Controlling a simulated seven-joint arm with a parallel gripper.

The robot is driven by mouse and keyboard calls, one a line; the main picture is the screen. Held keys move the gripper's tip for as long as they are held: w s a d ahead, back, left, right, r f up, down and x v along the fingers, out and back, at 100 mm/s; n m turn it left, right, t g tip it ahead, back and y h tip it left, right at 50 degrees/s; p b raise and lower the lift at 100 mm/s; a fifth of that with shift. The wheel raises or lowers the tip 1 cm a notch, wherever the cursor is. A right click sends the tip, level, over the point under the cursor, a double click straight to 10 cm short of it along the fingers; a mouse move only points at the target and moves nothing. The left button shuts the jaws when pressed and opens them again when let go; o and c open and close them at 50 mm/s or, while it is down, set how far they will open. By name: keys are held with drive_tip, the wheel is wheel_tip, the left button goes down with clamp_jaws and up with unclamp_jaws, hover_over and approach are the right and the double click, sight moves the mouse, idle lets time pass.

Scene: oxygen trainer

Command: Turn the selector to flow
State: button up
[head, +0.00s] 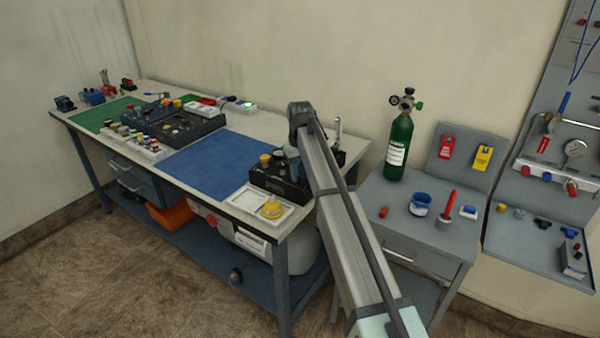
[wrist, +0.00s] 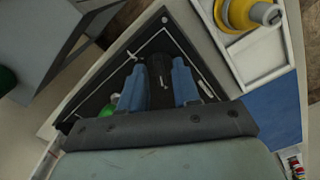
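A black trainer box (head: 270,180) stands at the near right end of the bench, partly hidden by my arm. The box also fills the middle of the wrist view (wrist: 104,93), with white lines on its top face. My gripper (wrist: 160,78) is over this face, with two blue fingers pointing at it. A dark, round-looking part (wrist: 159,68) lies between the fingers. It may be the selector knob, but its marking and setting do not show. Whether the fingers touch it is unclear. A green part (wrist: 110,102) shows beside the left finger.
A white tray (head: 244,203) with a yellow knobbed part (head: 271,208) sits in front of the box. A blue mat (head: 222,153) lies bare to the left. A grey side table (head: 385,225) with a green cylinder (head: 399,140) stands to the right.

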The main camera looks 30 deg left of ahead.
clamp_jaws()
drive_tip(key=shift+m, duration=0.3)
drive_tip(key=m, duration=1.1)
idle(0.4)
idle(0.4)
drive_tip(key=shift+o, duration=0.7)
unclamp_jaws()
drive_tip(key=shift+r, duration=0.1)
